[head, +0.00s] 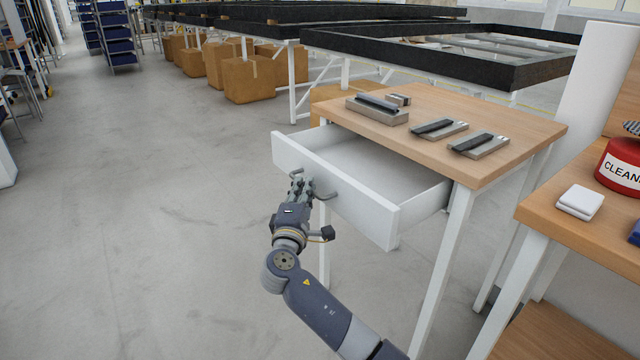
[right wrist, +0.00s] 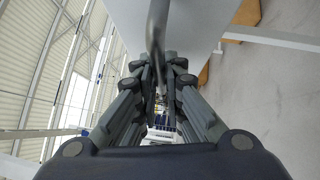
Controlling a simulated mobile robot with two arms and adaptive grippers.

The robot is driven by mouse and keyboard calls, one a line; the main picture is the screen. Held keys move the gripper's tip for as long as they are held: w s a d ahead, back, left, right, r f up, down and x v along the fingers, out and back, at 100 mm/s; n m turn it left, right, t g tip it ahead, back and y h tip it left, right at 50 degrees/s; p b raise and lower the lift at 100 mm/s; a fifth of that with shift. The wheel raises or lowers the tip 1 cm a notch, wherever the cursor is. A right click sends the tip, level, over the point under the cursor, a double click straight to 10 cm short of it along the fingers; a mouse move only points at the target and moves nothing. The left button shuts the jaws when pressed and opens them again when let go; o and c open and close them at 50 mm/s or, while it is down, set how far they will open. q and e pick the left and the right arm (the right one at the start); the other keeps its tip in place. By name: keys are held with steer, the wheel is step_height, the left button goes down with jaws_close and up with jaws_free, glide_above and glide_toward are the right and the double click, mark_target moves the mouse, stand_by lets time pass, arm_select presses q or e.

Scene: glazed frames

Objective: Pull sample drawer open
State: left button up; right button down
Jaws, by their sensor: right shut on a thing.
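The white sample drawer (head: 345,187) sticks well out of the wooden-topped table (head: 485,125), and the part of its inside that shows is empty. My right gripper (head: 299,186) is at the drawer's front face, shut on the bar handle (head: 316,194). In the right wrist view the grey handle (right wrist: 157,40) runs between the fingers of my right gripper (right wrist: 160,75), with the white drawer front (right wrist: 195,22) beside it. My left gripper is in neither view.
Several profile samples (head: 437,129) lie on the table top. A second wooden table (head: 560,225) at right holds a red tin (head: 620,165) and white pads (head: 579,201). Cardboard boxes (head: 247,80) stand under racks behind. The floor (head: 140,220) to the left is clear.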

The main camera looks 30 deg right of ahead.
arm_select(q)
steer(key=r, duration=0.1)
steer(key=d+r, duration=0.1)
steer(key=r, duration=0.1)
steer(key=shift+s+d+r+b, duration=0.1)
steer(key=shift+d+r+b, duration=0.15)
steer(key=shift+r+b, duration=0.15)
arm_select(e)
steer(key=a, duration=0.8)
steer(key=shift+s, duration=0.3)
steer(key=shift+a, duration=0.1)
steer(key=c, duration=1.7)
jaws_free()
steer(key=v, duration=1.2)
steer(key=shift+f, duration=0.1)
